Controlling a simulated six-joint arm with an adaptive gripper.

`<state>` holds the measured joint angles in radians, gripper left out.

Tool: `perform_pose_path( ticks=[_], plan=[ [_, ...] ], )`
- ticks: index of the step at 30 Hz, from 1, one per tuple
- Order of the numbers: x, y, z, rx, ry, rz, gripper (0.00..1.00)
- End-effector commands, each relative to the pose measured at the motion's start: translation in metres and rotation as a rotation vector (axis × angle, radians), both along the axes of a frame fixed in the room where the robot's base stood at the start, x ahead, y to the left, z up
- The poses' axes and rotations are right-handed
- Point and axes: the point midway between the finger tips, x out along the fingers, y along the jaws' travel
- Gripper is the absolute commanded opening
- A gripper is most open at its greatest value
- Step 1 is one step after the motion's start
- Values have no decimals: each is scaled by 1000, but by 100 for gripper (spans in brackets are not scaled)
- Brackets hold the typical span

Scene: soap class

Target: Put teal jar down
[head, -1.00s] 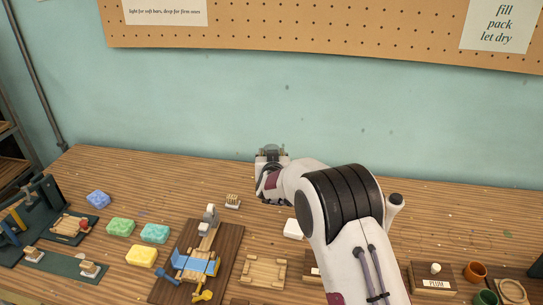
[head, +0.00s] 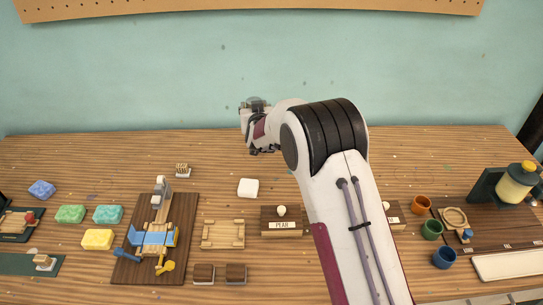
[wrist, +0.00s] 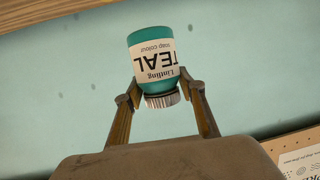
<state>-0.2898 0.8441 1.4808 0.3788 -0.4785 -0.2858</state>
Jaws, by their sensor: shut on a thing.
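The teal jar (wrist: 156,55) is in my gripper (wrist: 159,90) in the wrist view. It has a cream label reading "TEAL" and a ribbed metal-coloured cap. The label and cap appear upside down in that view. The two fingers are shut on the jar on either side, near its cap end. My arm hides most of the gripper there, and I cannot make out the jar in that view.
A white block (head: 248,188) lies on the table below and in front of my gripper. A wooden tray (head: 223,234), a PEAR box (head: 282,222) and a dark board with a blue clamp device (head: 155,240) stand nearer. Coloured soaps (head: 70,214) lie left. The back table strip is mostly clear.

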Motion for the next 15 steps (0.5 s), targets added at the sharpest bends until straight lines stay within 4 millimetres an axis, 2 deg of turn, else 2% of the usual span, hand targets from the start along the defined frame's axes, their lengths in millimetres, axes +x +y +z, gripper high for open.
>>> perform_pose_path(
  ticks=[1, 7, 15],
  plan=[
    [1, -13, 3, -1, -3, -3, 13],
    [0, -48, 4, 0, -1, 6, 13],
    [-9, -75, 1, 0, -1, 45, 13]
  ],
)
